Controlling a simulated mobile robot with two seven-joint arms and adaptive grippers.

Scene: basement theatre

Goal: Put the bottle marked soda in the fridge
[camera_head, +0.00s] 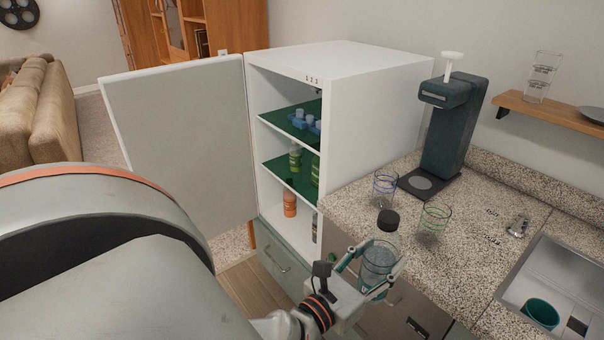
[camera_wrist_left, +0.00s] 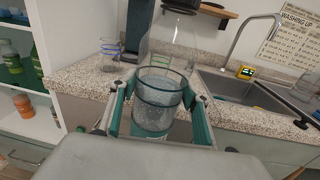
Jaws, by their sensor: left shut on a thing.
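A clear bottle (camera_head: 377,257) with a dark cap is upright in my left gripper (camera_head: 372,275), in front of the counter edge. In the left wrist view the bottle (camera_wrist_left: 158,115) stands between both fingers; I cannot read a soda marking on it. The left gripper is shut on it. The white fridge (camera_head: 372,105) stands left of the counter with its door (camera_head: 180,140) swung open to the left. My right gripper is not in view.
Two glasses (camera_head: 385,185) (camera_head: 434,217) stand on the speckled counter (camera_head: 480,230) near the bottle. A dark dispenser (camera_head: 452,125) stands behind them. The sink (camera_head: 560,285) holds a green cup (camera_head: 541,313). My arm crosses in front of the fridge door.

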